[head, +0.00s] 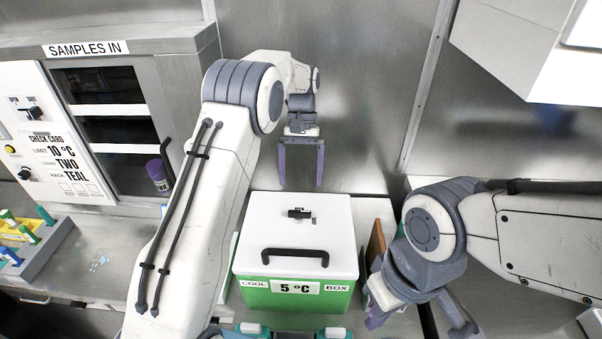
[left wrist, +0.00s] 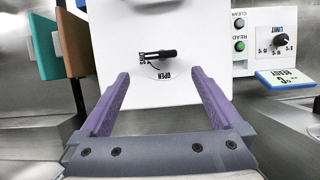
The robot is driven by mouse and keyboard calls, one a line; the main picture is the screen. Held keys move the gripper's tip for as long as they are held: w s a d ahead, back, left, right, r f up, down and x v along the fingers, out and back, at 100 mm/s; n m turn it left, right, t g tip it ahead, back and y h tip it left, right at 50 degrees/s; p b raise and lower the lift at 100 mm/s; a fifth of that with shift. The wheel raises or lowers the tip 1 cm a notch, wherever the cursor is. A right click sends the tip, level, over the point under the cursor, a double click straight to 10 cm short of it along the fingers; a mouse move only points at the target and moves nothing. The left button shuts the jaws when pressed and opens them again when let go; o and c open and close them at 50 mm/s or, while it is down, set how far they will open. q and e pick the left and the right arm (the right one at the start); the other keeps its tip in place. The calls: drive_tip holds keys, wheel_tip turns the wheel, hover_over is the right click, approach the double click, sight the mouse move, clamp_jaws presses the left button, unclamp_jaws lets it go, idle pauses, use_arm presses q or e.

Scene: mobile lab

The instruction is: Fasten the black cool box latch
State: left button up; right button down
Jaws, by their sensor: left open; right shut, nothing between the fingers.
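The cool box (head: 296,298) has a green body, a white lid and a black front handle (head: 295,253). The lid looks closed. The black latch (head: 299,213) is a small bar on the lid, lying crosswise; it also shows in the left wrist view (left wrist: 158,54), beside the printed word OPEN and a smaller word I cannot read surely. My left gripper (head: 301,185) is open and empty, fingers pointing down above the back of the box, apart from the latch. In its wrist view (left wrist: 160,95) the latch lies beyond the fingertips, between their lines. My right gripper (head: 374,320) is shut and empty, right of the box.
A SAMPLES IN cabinet (head: 180,45) with a check card panel stands at the left. A rack of coloured tubes (head: 25,240) sits on the left counter. A brown board (head: 376,240) stands right of the box. The left wrist view shows a control panel (left wrist: 268,40).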

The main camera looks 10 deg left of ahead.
use_arm(q)
drive_tip(key=shift+v, duration=1.05)
